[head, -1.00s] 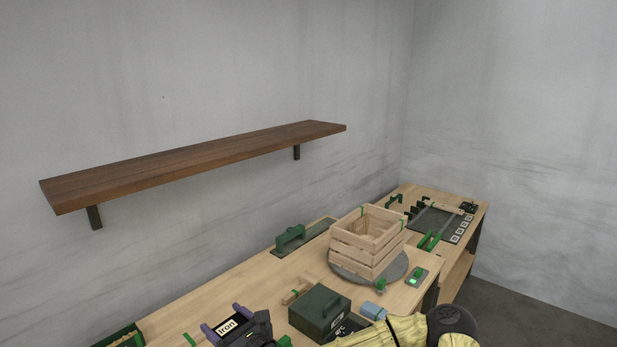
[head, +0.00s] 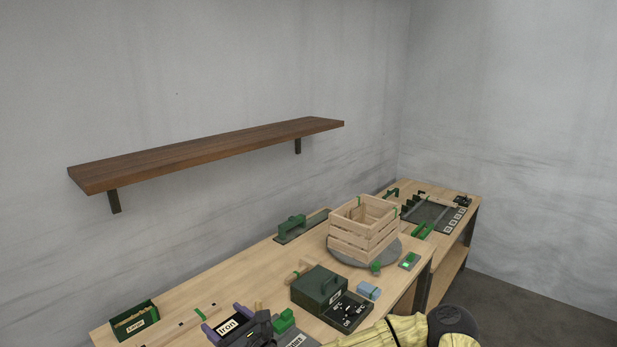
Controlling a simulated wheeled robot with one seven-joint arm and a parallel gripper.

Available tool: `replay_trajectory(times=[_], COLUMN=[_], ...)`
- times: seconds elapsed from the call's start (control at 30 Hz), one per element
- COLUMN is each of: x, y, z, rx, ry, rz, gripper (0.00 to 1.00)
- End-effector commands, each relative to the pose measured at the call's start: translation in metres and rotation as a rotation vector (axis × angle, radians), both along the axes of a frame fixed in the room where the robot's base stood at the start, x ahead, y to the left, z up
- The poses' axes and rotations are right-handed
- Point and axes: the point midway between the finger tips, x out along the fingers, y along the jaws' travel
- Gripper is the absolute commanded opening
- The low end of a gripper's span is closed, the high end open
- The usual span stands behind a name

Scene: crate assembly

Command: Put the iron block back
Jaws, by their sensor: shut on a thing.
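The iron block (head: 228,326), dark with a white "Iron" label, is at the bottom edge of the head view. My gripper (head: 226,323), dark with purple fingers, is shut on it, one finger on each side of the label. The block appears to be over the workbench (head: 255,265). I cannot tell whether it touches the bench. My yellow arm comes in from the lower right.
A slatted wooden crate (head: 362,242) stands on a grey round turntable (head: 388,254). A wooden shelf (head: 215,152) hangs above.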

Motion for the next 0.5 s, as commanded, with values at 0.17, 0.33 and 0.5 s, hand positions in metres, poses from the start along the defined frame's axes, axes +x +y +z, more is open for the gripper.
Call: replay_trajectory(times=[0.17, 0.33, 0.5], x=[0.004, 0.011, 0.018], y=[-0.007, -0.020, -0.038], z=[-0.006, -0.019, -0.037], rx=[0.002, 0.000, -0.002], ry=[-0.004, -0.004, -0.005], rz=[-0.019, -0.053, -0.099], gripper=[0.07, 0.07, 0.07])
